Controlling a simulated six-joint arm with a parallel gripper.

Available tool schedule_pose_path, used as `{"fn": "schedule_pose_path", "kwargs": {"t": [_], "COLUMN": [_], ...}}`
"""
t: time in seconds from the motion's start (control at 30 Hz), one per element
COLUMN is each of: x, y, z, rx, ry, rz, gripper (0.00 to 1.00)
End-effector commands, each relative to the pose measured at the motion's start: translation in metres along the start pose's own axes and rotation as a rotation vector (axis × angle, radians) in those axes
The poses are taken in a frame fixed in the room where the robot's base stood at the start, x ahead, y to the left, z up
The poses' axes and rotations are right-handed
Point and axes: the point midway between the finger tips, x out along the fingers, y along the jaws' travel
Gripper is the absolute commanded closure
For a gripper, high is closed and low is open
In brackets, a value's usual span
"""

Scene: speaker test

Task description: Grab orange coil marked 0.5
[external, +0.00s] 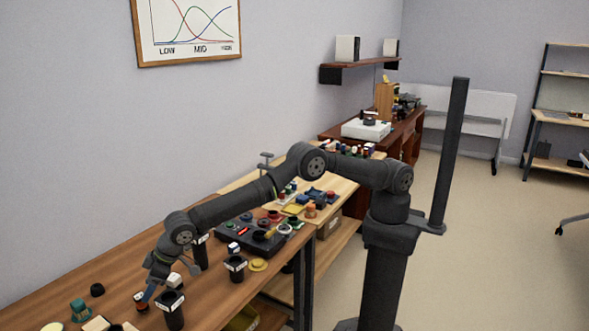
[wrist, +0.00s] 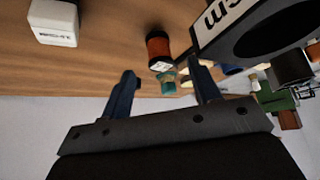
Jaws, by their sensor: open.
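An orange-red coil with black ends (wrist: 157,48) stands on the wooden workbench in the wrist view, ahead of the space between my fingers. It has a small white label that is too small to read. In the external view what looks like the same coil (external: 140,302) sits low at the left, beside my gripper (external: 156,286). My gripper also shows in the wrist view (wrist: 165,82), with its two blue-grey fingers apart and nothing between them. The coil is apart from the fingertips.
A black cup with a white label (external: 173,312) stands close to the right of the coil; it looms in the wrist view (wrist: 262,35). A white block (wrist: 53,22) lies to the left. A teal spool (external: 80,311) stands farther left. Bare wood (wrist: 105,50) lies left of the coil.

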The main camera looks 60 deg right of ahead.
Motion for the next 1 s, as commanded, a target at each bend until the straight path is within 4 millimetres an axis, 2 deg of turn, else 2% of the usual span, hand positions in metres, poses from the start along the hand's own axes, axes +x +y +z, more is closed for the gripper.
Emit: {"fn": "schedule_pose_path", "kwargs": {"t": [0.4, 0.87, 1.0], "x": [0.041, 0.048, 0.048], "y": [0.001, 0.001, 0.001], "z": [-0.003, -0.003, -0.003], "rx": [0.001, 0.001, 0.001], "ry": [-0.001, -0.001, 0.000], "rz": [0.001, 0.001, 0.001], "gripper": [0.43, 0.43, 0.71]}}
